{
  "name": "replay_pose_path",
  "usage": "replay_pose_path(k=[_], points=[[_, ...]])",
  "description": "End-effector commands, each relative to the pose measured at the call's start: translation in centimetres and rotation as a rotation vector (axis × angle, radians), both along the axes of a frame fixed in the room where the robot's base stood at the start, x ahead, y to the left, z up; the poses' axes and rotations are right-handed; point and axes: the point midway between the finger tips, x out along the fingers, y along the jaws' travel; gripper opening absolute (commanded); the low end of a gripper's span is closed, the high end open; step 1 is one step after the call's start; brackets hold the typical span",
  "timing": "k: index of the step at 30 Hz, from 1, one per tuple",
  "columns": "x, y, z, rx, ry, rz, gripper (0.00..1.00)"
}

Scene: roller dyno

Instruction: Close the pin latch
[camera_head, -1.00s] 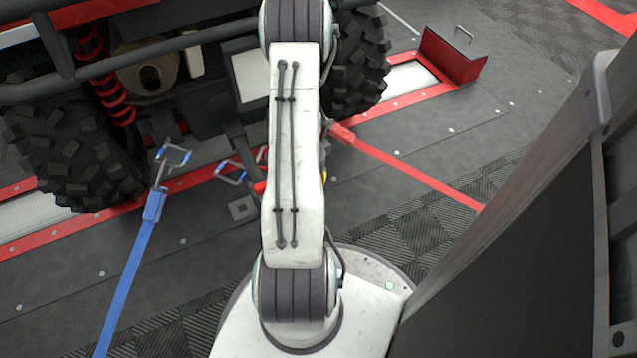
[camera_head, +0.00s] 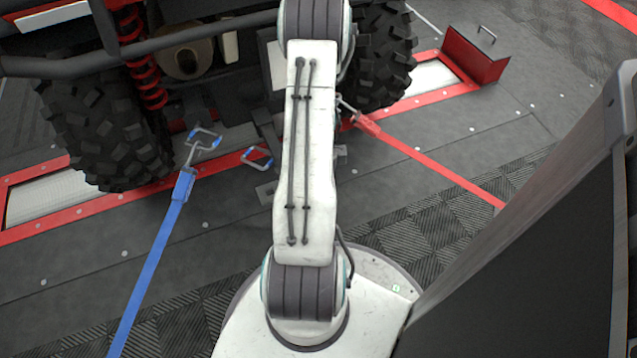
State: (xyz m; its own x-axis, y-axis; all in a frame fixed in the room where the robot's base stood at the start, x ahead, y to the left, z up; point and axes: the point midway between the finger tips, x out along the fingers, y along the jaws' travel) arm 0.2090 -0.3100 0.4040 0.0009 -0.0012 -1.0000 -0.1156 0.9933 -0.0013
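I cannot make out the pin latch in this view. My arm (camera_head: 308,170) stands upright across the middle and covers part of the vehicle front and the floor behind it. My gripper is not visible; the arm's upper end runs up toward the top edge. A blue strap (camera_head: 155,255) runs to a metal hook (camera_head: 204,141) with blue tips at the left. A second blue-tipped hook (camera_head: 257,157) sits left of my arm. A red strap (camera_head: 440,175) runs from a fitting just right of my arm toward the lower right.
An off-road vehicle with knobby tires (camera_head: 105,135) and a dark front bar (camera_head: 150,52) stands over red-framed rollers (camera_head: 45,197). A red wedge block (camera_head: 475,55) with a handle is at upper right. A large dark panel (camera_head: 540,240) blocks the right side. Floor at lower left is mostly clear.

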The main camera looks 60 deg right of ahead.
Motion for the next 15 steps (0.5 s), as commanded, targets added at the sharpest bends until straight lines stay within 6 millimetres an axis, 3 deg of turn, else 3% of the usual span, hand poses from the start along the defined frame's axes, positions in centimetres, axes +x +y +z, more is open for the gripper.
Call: replay_pose_path(k=[11, 12, 15], points=[[-0.03, 0.27, -0.16, 0.007, 0.004, -0.002, 0.00], [-0.03, 0.28, -0.16, 0.007, 0.004, -0.002, 0.22], [-0.02, 0.25, -0.14, 0.007, 0.003, -0.002, 0.30]])
